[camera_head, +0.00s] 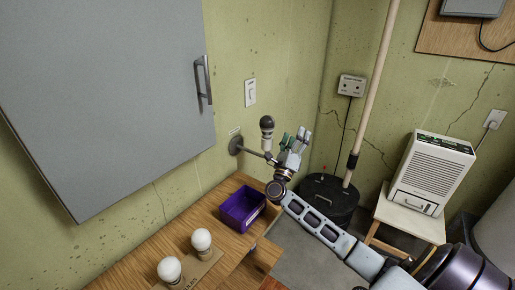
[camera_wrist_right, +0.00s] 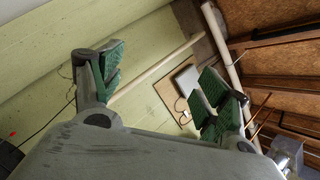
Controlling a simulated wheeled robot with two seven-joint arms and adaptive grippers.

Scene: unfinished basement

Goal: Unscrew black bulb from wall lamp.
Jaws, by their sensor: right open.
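The wall lamp (camera_head: 238,144) has a round dark base on the green wall and a short arm reaching out to the right. The black bulb (camera_head: 267,122) stands upright at the end of that arm. My right gripper (camera_head: 294,138) is just right of the bulb, its fingers pointing up, apart from the bulb as far as I can tell. In the right wrist view its green-padded fingers (camera_wrist_right: 163,85) are spread wide with nothing between them. The bulb does not show in that view. My left gripper is not in view.
A purple bin (camera_head: 242,208) sits on the wooden bench (camera_head: 207,218) below the lamp. Two white bulbs (camera_head: 201,240) (camera_head: 169,269) stand at the bench's front. A grey cabinet (camera_head: 110,90) hangs at left. A black lidded pit (camera_head: 328,200) and a white dehumidifier (camera_head: 432,170) stand right.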

